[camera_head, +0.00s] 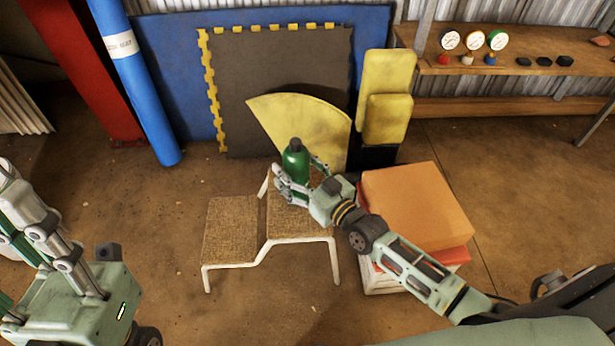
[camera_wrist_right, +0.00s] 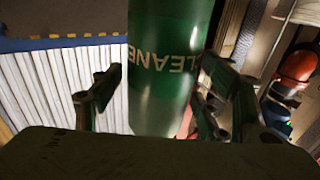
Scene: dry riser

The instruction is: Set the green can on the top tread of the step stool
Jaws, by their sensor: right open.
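The green can (camera_head: 295,163) has a dark cap and stands roughly upright at the far part of the step stool's top tread (camera_head: 300,220). My right gripper (camera_head: 297,175) is open, with its fingers on either side of the can. In the right wrist view the can (camera_wrist_right: 168,60) shows lettering between the fingers (camera_wrist_right: 155,105). A gap shows beside the left finger; the right finger overlaps the can's edge. Contact between the can's base and the tread is hidden. My left gripper (camera_head: 50,240) is at the lower left, away from the stool, its fingertips unclear.
The stool's lower tread (camera_head: 232,230) is bare. An orange box (camera_head: 415,205) on a stack stands right of the stool, under my right arm. Yellow pieces (camera_head: 310,120) and mats lean behind. A wooden shelf (camera_head: 510,62) holds gauges. Floor left of the stool is clear.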

